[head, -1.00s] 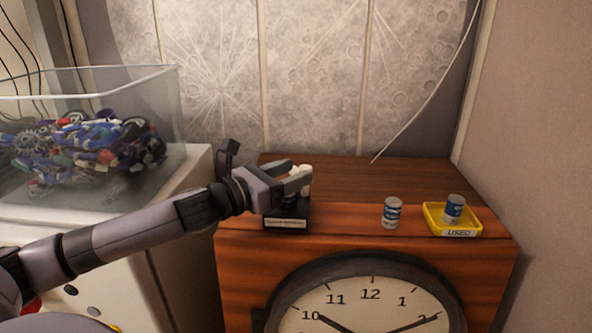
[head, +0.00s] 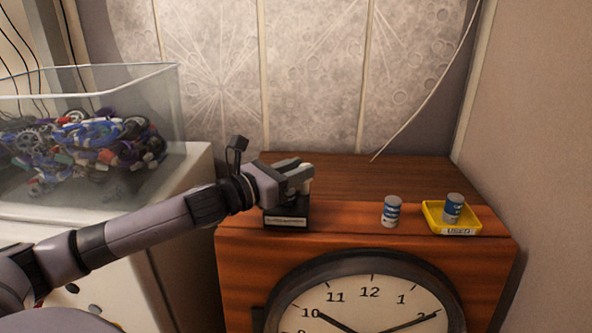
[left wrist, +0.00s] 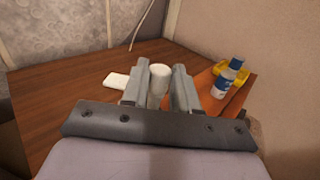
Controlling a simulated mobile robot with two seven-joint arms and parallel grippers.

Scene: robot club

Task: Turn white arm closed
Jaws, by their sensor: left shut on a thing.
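My left gripper (head: 298,174) is shut on the white arm (head: 307,187) above a small black box (head: 287,216) with a pale label. In the head view the fingers hide most of the white arm. In the left wrist view its round white end (left wrist: 159,76) stands between the two fingers. A flat white piece (left wrist: 116,80) lies just left of the fingers there; I cannot tell if it belongs to the same part. The inside of the black box is mostly hidden by the gripper. My right gripper is not in view.
The box stands on a wooden clock cabinet (head: 400,175). To its right are a blue-and-white can (head: 391,212) and a yellow "USED" tray (head: 436,222) holding a similar can (head: 454,206). A clear bin of parts (head: 120,90) stands left. The cabinet top behind is clear.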

